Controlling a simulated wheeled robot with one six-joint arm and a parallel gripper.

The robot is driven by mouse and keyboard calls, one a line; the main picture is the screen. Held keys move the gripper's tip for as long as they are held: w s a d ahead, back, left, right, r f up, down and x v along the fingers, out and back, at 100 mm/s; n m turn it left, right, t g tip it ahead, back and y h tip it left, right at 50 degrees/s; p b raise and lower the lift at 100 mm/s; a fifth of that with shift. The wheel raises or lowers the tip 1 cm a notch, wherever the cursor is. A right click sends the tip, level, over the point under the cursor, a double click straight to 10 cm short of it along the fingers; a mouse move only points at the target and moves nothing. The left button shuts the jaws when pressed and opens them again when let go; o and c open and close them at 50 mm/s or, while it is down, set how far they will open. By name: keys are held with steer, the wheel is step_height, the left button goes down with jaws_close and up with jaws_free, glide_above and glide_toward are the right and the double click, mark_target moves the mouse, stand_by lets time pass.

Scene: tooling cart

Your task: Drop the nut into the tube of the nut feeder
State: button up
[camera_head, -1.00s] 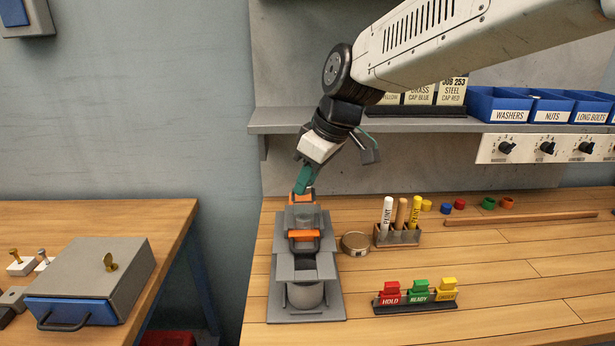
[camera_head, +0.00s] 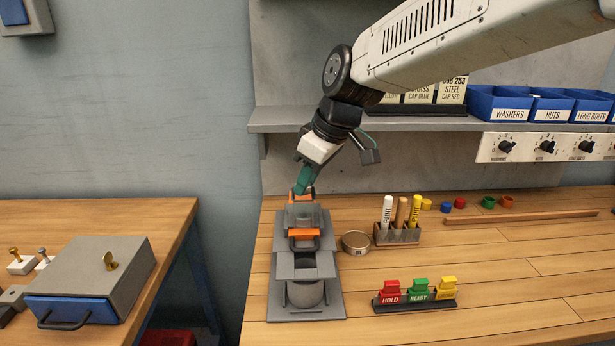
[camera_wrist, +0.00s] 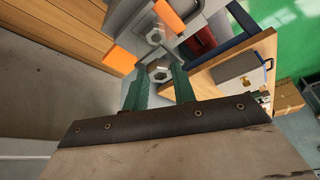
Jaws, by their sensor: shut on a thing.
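The nut feeder (camera_head: 303,296) is a grey stand with orange parts near the bench's left edge in the head view. Its grey body with orange blocks (camera_wrist: 171,18) also shows at the top of the wrist view. My gripper (camera_head: 303,186) points down at the far, upper end of the feeder. In the wrist view its green fingers (camera_wrist: 159,80) are shut on a silver hex nut (camera_wrist: 159,73). A second hex shape (camera_wrist: 155,38) shows on the feeder beyond it. The nut is hidden in the head view, and I cannot make out the tube's opening.
A round tin (camera_head: 356,243) and a marker holder (camera_head: 397,236) stand right of the feeder. A HOLD/READY tag rack (camera_head: 416,303) is at front right. The shelf (camera_head: 278,122) is behind my arm. A grey box with a blue drawer (camera_head: 93,278) sits on the left table.

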steer(key=shift+f, duration=0.3)
stand_by(0.5)
stand_by(0.6)
steer(key=o, duration=0.5)
steer(key=shift+o, duration=0.6)
steer(key=shift+o, duration=0.8)
steer(key=o, duration=0.8)
steer(key=shift+r, duration=0.15)
